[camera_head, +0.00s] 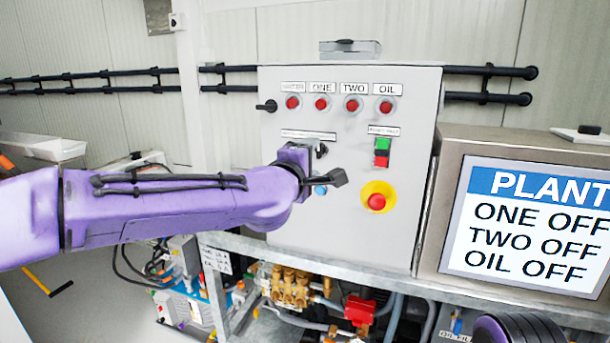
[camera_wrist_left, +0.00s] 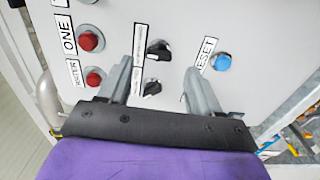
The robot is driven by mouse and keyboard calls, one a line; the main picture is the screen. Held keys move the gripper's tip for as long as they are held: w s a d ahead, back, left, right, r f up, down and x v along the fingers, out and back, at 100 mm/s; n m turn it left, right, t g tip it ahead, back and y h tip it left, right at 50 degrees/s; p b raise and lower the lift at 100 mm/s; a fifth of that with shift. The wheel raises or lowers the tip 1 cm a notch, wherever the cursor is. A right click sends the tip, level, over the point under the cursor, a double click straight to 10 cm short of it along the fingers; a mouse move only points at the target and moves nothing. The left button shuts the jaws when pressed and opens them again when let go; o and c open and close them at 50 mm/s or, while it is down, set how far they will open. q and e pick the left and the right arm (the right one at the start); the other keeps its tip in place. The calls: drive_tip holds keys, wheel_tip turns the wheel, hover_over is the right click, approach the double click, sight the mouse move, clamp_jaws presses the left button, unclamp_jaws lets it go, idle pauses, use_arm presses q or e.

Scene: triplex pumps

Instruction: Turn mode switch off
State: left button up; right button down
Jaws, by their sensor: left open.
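A grey control panel (camera_head: 337,230) faces me. In the left wrist view two black rotary switches, an outer one (camera_wrist_left: 158,48) and one nearer my gripper (camera_wrist_left: 151,88), sit beside a label too blurred to read. I cannot tell which is the mode switch. In the head view one black switch (camera_head: 321,150) shows just past my wrist; my arm hides part of the panel there. My left gripper (camera_head: 328,177) is open in front of the panel. In the wrist view its fingers (camera_wrist_left: 164,72) stand apart on either side of the switches, holding nothing.
A blue reset button (camera_wrist_left: 222,62) is beside one finger. Red buttons (camera_head: 321,103) line the panel top. A green and red switch (camera_head: 382,152) and an emergency stop (camera_head: 377,201) are to the right. A screen (camera_head: 530,225) reads ONE OFF, TWO OFF, OIL OFF.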

use_arm(q)
drive_tip(key=b+v, duration=0.1)
drive_tip(key=v, duration=0.4)
drive_tip(key=shift+s+a, duration=0.1)
drive_tip(key=shift+s, duration=0.1)
use_arm(e)
wheel_tip(320, 180, down, 2)
drive_tip(key=shift+f, duration=0.1)
